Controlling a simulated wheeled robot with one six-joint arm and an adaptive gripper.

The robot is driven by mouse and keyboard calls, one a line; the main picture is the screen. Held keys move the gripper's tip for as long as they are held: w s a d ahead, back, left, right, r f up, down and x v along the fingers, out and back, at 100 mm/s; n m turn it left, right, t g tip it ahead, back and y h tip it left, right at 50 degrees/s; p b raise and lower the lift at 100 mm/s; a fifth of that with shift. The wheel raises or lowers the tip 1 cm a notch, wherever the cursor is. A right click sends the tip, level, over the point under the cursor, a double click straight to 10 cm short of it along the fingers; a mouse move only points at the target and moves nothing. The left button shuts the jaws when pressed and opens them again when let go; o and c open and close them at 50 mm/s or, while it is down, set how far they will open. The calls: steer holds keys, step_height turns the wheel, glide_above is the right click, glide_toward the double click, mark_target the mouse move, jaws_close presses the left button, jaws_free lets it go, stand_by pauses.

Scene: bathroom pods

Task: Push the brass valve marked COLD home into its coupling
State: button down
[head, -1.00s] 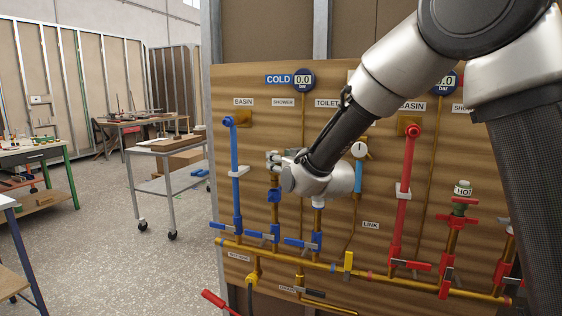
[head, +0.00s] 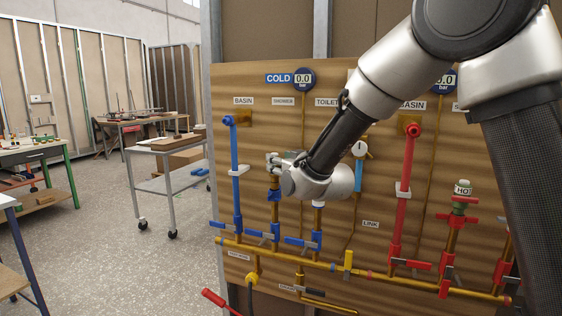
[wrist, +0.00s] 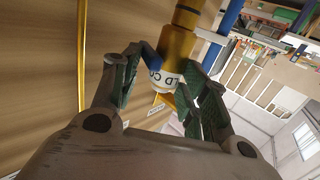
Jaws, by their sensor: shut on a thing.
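The brass valve (wrist: 181,42), with a white band reading COLD (wrist: 166,79), sits between the green-padded fingers of my gripper (wrist: 166,72) in the wrist view. My gripper is shut on it, with one finger on each side. In the head view my gripper (head: 274,162) is in front of the board under the SHOWER label, at the top of a short brass pipe with a blue fitting (head: 274,195). My wrist hides part of this area. The coupling and the depth of the valve in it cannot be made out.
The wooden board (head: 345,75) carries a blue pipe (head: 236,175) close on the left and a red pipe (head: 408,165) to the right.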

steer(key=shift+f, duration=1.15)
steer(key=c, duration=0.7)
jaws_free()
steer(key=v, duration=1.2)
steer(key=shift+f, duration=0.1)
